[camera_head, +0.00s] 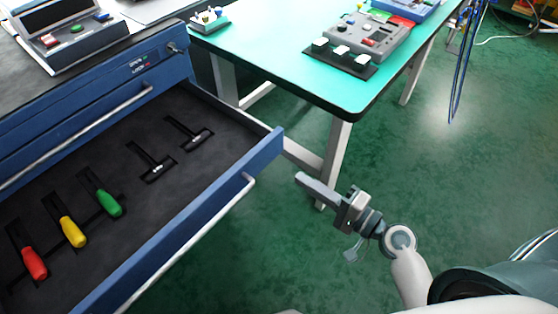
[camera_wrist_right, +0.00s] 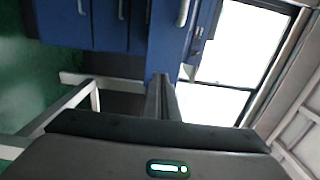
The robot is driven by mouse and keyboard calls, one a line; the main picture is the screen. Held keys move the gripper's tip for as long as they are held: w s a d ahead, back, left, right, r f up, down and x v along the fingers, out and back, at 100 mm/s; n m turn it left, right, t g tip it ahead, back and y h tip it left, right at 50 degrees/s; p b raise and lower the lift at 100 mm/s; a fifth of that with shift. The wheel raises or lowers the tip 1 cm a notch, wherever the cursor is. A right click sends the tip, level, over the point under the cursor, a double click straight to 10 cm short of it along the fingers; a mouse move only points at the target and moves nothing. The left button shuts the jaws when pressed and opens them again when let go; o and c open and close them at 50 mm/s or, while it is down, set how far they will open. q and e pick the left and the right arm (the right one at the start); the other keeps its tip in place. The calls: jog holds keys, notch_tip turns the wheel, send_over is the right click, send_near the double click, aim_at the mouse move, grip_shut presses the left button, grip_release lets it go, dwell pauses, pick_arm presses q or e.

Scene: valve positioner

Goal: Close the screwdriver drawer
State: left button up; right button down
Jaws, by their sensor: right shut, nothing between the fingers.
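The screwdriver drawer (camera_head: 272,150) is pulled open from the blue cabinet at the left of the head view. In its dark insert lie a red screwdriver (camera_head: 34,263), a yellow screwdriver (camera_head: 72,232), a green screwdriver (camera_head: 109,203) and two black T-handled tools (camera_head: 158,170). A pale bar handle (camera_head: 205,229) runs along its front. My right gripper (camera_head: 303,181) is shut and empty, to the right of the drawer front and apart from it. Its fingers (camera_wrist_right: 160,97) point toward the blue cabinet (camera_wrist_right: 110,25) in the right wrist view. My left gripper is not in view.
A green-topped table (camera_head: 300,75) stands behind the drawer, with a grey device (camera_head: 362,40) on it. Its near white leg (camera_head: 335,160) is close behind my right gripper. A closed drawer (camera_head: 90,115) is above the open one.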

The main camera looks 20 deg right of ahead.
aim_at(268, 157)
jog(key=p+x, duration=0.2)
jog(key=x, duration=0.5)
jog(key=shift+w+a+r, duration=0.1)
jog(key=shift+w+a, duration=0.1)
jog(key=shift+w, duration=0.1)
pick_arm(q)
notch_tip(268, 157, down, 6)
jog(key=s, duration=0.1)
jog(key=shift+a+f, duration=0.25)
pick_arm(e)
jog(key=shift+w+a, duration=0.3)
jog(key=shift+w, duration=0.15)
